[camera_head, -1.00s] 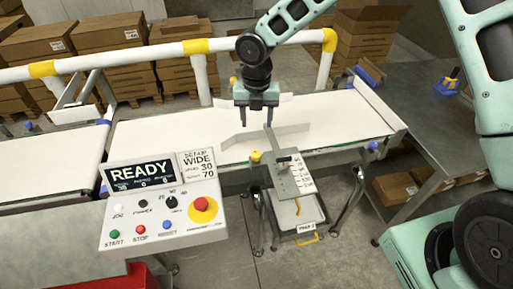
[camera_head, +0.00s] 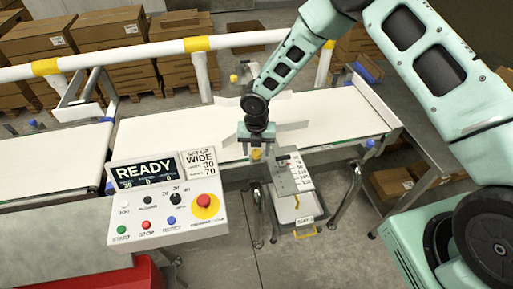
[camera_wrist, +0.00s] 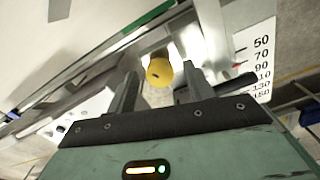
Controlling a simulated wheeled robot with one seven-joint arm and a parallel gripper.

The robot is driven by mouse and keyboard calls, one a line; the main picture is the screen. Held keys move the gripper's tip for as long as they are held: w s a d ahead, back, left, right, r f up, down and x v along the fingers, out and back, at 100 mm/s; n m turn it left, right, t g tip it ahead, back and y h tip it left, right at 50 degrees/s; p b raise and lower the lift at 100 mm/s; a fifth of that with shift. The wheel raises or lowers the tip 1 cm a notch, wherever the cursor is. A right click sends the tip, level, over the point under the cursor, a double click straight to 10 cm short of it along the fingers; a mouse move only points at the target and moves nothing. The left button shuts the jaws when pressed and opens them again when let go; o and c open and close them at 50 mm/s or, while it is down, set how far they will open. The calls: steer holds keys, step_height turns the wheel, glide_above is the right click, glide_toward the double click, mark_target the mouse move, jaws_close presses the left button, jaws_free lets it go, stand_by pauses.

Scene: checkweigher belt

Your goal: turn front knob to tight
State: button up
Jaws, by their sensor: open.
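The front knob is a yellow round knob (camera_wrist: 159,72) at the near edge of the belt. In the head view the knob (camera_head: 256,154) shows just below my gripper (camera_head: 258,147). In the wrist view my gripper (camera_wrist: 160,90) is open, with its two fingers apart and the knob showing between and a little beyond their tips. I cannot tell whether a finger touches it. A scale plate (camera_head: 292,172) with a row of numbers stands right of the knob; its scale (camera_wrist: 254,65) also shows in the wrist view. The knob's turn position cannot be read.
A control panel (camera_head: 128,208) reading READY and SET-UP WIDE stands at the left front, with a red stop button (camera_head: 204,202). The white belt (camera_head: 340,118) runs behind the knob. A yellow-banded rail (camera_head: 120,60) spans the back. A tray (camera_head: 290,208) hangs below the scale plate.

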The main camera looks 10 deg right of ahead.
steer(key=shift+c, duration=0.3)
steer(key=c, duration=0.9)
